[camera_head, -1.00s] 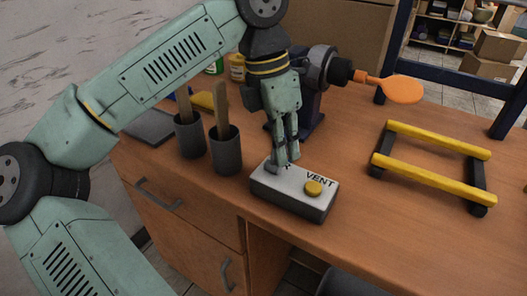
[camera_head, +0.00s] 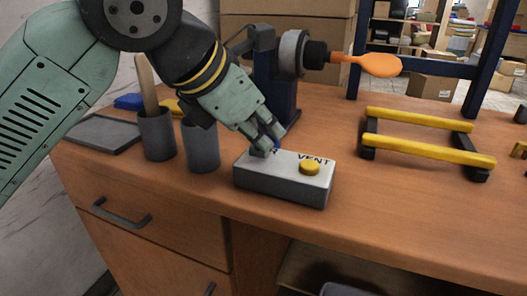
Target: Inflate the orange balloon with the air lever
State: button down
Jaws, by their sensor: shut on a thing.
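The orange balloon (camera_head: 378,65) is on the nozzle of the dark inflating stand (camera_head: 280,80) and points right. It looks small and elongated, with a narrow neck at the nozzle. A grey control box (camera_head: 290,182) stands on the desk in front of the stand. Its top bears the word VENT, a yellow button (camera_head: 309,167) at the right and the air lever at the left end. My gripper (camera_head: 266,147) is at that left end, tilted, with its fingers shut on the air lever. The fingers hide most of the lever.
Two dark cups (camera_head: 202,148) stand left of the box, one with a wooden stick. A grey slab (camera_head: 103,134) lies farther left. A rack with yellow bars (camera_head: 428,150) stands at the right. The desk (camera_head: 400,215) is bare between box and rack.

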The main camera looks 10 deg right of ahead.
jog(key=shift+s+a+f+t+h+b, duration=0.25)
jog(key=shift+t+h+b, duration=0.35)
jog(key=shift+b, duration=0.65)
jog(key=shift+a+r+t+b, duration=0.1)
jog(key=shift+r+t+b, duration=0.05)
jog(key=shift+t+b, duration=0.3)
jog(key=shift+s, duration=0.1)
jog(key=c, duration=1.7)
grip_release()
jog(key=shift+o, duration=0.2)
jog(key=v, duration=1.2)
jog(key=shift+a, duration=0.1)
